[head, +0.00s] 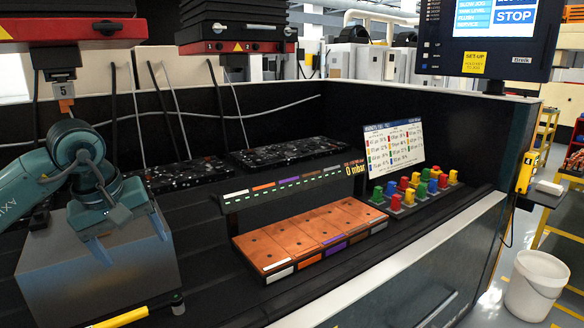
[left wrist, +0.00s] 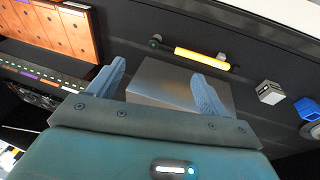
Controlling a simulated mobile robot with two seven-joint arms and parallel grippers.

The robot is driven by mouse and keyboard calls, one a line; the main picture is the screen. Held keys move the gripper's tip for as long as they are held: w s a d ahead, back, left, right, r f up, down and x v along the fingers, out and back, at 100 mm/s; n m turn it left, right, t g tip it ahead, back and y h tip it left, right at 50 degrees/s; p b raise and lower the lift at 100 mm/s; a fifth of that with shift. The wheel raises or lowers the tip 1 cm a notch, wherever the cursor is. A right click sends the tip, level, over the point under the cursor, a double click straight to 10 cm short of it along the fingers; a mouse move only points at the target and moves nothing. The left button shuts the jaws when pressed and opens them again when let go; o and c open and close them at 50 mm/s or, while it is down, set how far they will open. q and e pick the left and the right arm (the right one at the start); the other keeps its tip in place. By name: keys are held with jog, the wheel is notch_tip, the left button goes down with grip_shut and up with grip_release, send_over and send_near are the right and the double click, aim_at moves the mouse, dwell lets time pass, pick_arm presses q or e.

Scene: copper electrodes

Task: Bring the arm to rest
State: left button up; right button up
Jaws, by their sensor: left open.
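My left gripper (head: 118,238) is open at the left of the head view, over a grey metal block (head: 95,282). In the left wrist view its two blue-grey fingers (left wrist: 160,72) stand wide apart, with the grey block (left wrist: 172,88) showing between them; I cannot tell whether they touch it. The copper electrodes (head: 300,235) lie in a row in a dark holder in the middle of the bench, apart from the gripper. They also show in the left wrist view (left wrist: 50,28). My right gripper is in neither view.
A yellow bar (head: 122,318) lies in front of the block. A small screen (head: 394,146) stands behind several coloured blocks (head: 410,190) on the right. Red-and-black units (head: 232,30) hang overhead. Dark bench lies free between the block and the electrode holder.

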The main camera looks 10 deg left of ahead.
pick_arm(q)
jog(key=d+f+g+h, duration=0.2)
jog(key=d+f+h, duration=0.35)
jog(key=d, duration=0.45)
jog(key=s+d+f+n+t+h, duration=0.1)
jog(key=s+d+n+h, duration=0.2)
jog(key=d+n+h, duration=0.5)
jog(key=s+d+n+t+h, duration=0.1)
jog(key=s+d+n+h, duration=0.2)
jog(key=d+n+h, duration=0.45)
jog(key=a+f+n+t+y, duration=0.2)
jog(key=f+n+t+y, duration=0.25)
jog(key=n, duration=0.65)
jog(key=w+a+f+n+t+y, duration=0.1)
jog(key=f+n+t+y, duration=0.35)
jog(key=n, duration=0.55)
jog(key=a+f+n+t+y, duration=0.25)
jog(key=f+n+t, duration=0.2)
jog(key=n, duration=0.65)
jog(key=s+a+f+n+g+y, duration=0.2)
jog(key=s+f+n+g+y, duration=0.1)
jog(key=s+f+n, duration=0.3)
jog(key=s+a+f+n+g+y, duration=0.1)
jog(key=s+f+n+g+y, duration=0.2)
jog(key=s+f+n, duration=0.4)
notch_tip(320, 180, down, 4)
jog(key=shift+s+a+f+n+y, duration=0.15)
jog(key=shift+a+f+n+y, duration=0.05)
jog(key=shift+a+n+y, duration=0.25)
